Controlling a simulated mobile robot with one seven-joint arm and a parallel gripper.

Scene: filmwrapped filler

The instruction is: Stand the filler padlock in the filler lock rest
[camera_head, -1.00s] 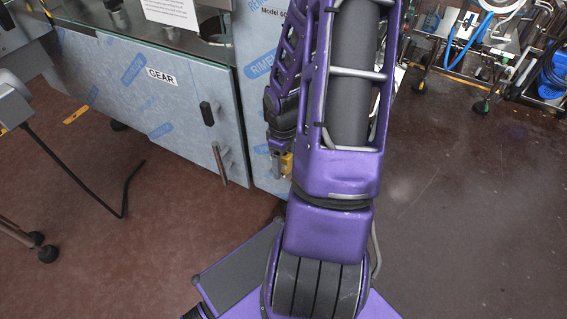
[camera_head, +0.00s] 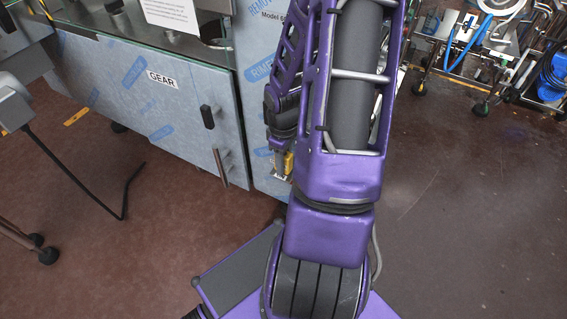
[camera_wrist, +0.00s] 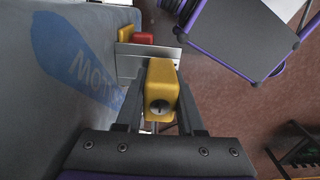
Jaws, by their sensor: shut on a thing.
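A yellow padlock (camera_wrist: 162,78) with a dark keyhole in its near end is between the fingers of my gripper (camera_wrist: 160,88) in the wrist view. My gripper is shut on it. Just beyond it is a thin grey metal plate or bracket (camera_wrist: 150,52), perhaps the lock rest, beside the film-covered panel. A red piece (camera_wrist: 144,38) and another yellow piece (camera_wrist: 126,34) show behind that plate. I cannot tell whether the held padlock touches the plate. In the head view my gripper (camera_head: 283,163) is low against the panel, partly hidden by my arm, with yellow (camera_head: 289,163) showing there.
The film-wrapped machine (camera_head: 145,95), labelled GEAR, fills the left, with a dark handle (camera_head: 208,116) and a metal bar handle (camera_head: 221,165) sticking out. Wheeled racks (camera_head: 490,60) stand at the back right. The brown floor on the right is clear.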

